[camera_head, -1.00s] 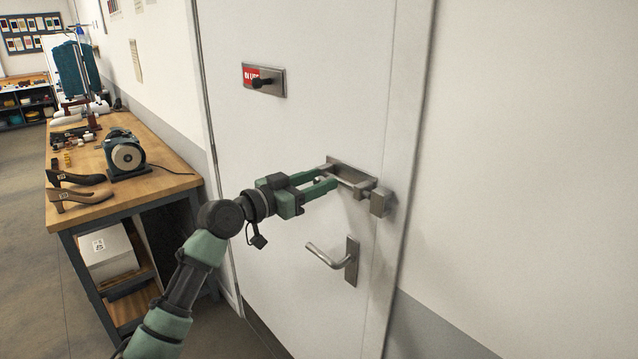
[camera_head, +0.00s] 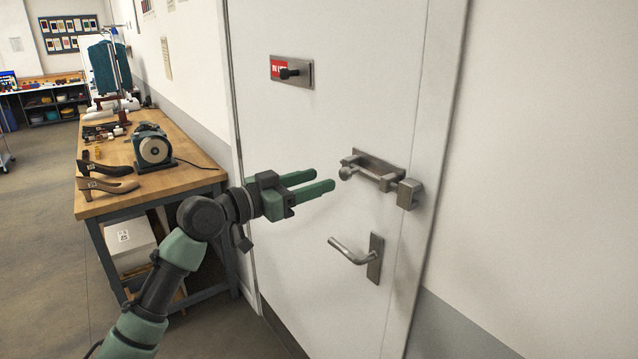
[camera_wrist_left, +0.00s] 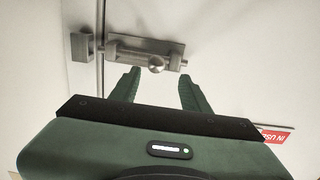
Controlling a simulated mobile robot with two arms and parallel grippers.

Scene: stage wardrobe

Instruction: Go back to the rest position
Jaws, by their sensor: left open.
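My left gripper (camera_head: 327,181) is open and empty in front of the white door (camera_head: 345,95). It is a little left of the metal slide bolt (camera_head: 382,176) and apart from it. In the left wrist view the gripper's two green fingers (camera_wrist_left: 158,82) are spread, with the bolt (camera_wrist_left: 130,50) and its round knob beyond their tips. The bolt's bar reaches toward the keeper block (camera_head: 409,194) at the door frame. My right gripper is not in view.
A lever handle (camera_head: 350,252) sits below the bolt. A red sign with a dark knob (camera_head: 292,71) is above. A wooden workbench (camera_head: 200,176) on the left holds shoes (camera_head: 106,184) and a grinder (camera_head: 152,147). Floor at the far left is free.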

